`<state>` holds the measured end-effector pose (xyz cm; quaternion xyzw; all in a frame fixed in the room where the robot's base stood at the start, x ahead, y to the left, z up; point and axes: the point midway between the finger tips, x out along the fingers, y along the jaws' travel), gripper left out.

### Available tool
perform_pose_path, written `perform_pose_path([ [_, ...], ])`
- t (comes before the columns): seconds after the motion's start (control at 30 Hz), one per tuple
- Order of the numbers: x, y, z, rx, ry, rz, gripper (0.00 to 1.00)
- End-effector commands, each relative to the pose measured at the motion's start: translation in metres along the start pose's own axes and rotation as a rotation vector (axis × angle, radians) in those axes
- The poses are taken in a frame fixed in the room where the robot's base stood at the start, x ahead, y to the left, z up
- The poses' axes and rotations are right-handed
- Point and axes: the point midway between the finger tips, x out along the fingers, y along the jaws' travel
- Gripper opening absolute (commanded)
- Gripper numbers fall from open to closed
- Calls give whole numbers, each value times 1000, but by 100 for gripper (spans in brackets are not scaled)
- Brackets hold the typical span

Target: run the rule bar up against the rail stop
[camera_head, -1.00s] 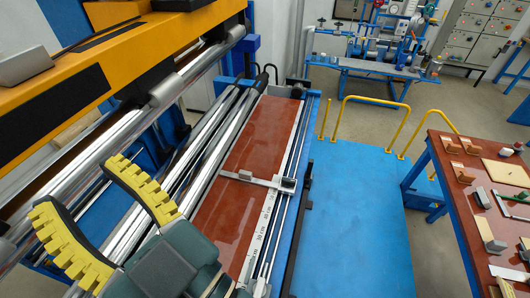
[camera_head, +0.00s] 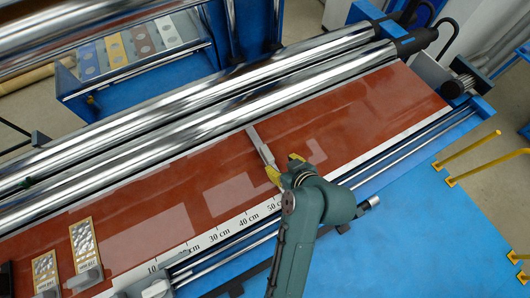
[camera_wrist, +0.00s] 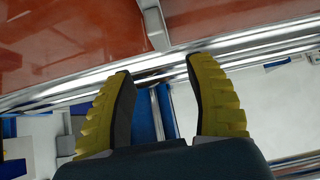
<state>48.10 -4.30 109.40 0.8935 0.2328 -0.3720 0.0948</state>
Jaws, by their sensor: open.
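The rule bar (camera_head: 262,148) is a thin grey metal bar lying across the red table top. My gripper (camera_head: 284,166) is over the rail side of the table, at the bar's near end. In the wrist view my gripper (camera_wrist: 160,68) has its two yellow ribbed fingers apart, with nothing visibly held between them. My wrist hides the bar's carriage in the head view. I cannot tell for sure which part is the rail stop; a light grey fitting (camera_head: 157,289) sits low on the rail.
A printed centimetre scale (camera_head: 220,236) runs along the table's edge beside the rails (camera_head: 400,150). Long chrome rollers (camera_head: 200,105) lie behind the red table top (camera_head: 370,110). Sample plates (camera_head: 84,243) lie at lower left. Yellow handrails (camera_head: 470,155) stand at right above the blue platform (camera_head: 440,230).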

Motion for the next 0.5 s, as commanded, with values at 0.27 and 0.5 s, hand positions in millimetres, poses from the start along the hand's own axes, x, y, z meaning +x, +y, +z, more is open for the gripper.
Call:
perform_pose_path([
  [0.27, 63, 0, -2, -1, -1, 0, 54],
  [0.5, 120, 1, -3, -1, 1, 2, 54],
])
